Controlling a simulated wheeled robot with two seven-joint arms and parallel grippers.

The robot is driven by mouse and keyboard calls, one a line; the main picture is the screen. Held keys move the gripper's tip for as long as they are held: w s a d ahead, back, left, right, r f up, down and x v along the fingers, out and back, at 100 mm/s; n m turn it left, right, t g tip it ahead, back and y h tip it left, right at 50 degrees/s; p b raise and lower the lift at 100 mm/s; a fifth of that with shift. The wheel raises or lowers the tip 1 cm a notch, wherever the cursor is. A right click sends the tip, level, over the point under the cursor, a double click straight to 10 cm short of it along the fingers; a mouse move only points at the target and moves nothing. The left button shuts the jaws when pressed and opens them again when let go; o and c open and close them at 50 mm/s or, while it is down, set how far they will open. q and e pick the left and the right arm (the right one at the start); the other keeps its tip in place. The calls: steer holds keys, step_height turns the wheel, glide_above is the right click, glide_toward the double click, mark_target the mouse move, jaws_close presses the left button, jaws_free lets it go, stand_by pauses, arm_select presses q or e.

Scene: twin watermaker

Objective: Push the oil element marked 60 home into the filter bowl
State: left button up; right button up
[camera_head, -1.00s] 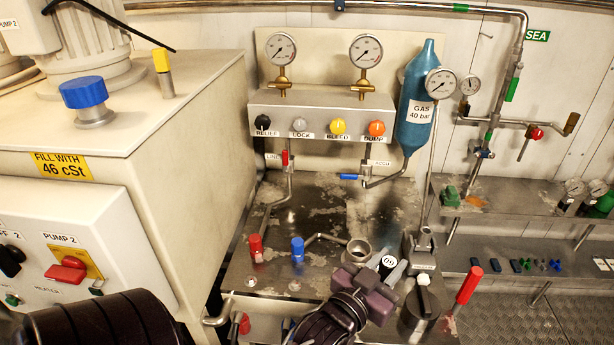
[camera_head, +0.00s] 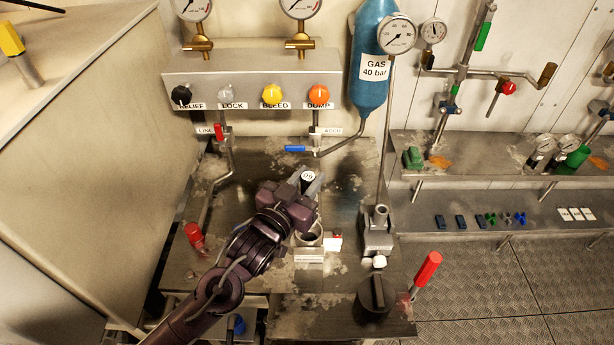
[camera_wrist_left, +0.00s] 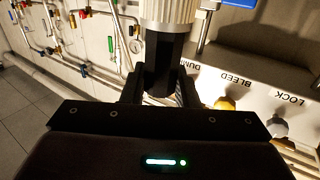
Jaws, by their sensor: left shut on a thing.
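My left gripper (camera_head: 308,186) is shut on the oil element (camera_head: 308,176); its dark end with a white round 60 mark shows between the light grey fingers. In the left wrist view the element (camera_wrist_left: 168,12) is a pale ribbed cylinder with a black part between the gripper's fingers (camera_wrist_left: 160,75). The filter bowl (camera_head: 309,238) is a round metal cup on the bench, just below the gripper in the head view and partly covered by it. The element appears apart from the bowl; its height above the bench is hard to tell. My right gripper is not in view.
The valve block (camera_head: 250,80) with coloured knobs stands behind the bench, the blue gas bottle (camera_head: 374,60) to its right. A grey metal fitting (camera_head: 378,235), a dark round cap (camera_head: 376,297) and a red-handled lever (camera_head: 426,270) stand right of the bowl.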

arm_select(q)
steer(key=shift+d, duration=0.15)
steer(key=shift+s+p, duration=0.1)
steer(key=shift+p, duration=0.2)
step_height(320, 180, down, 5)
steer(key=b, duration=0.3)
steer(key=shift+r, duration=0.1)
steer(key=shift+f+b, duration=0.45)
steer(key=shift+f, duration=0.05)
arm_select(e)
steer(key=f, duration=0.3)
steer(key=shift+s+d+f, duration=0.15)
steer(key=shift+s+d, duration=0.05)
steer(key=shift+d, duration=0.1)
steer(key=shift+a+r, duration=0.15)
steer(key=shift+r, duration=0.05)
arm_select(q)
steer(key=shift+p, duration=0.6)
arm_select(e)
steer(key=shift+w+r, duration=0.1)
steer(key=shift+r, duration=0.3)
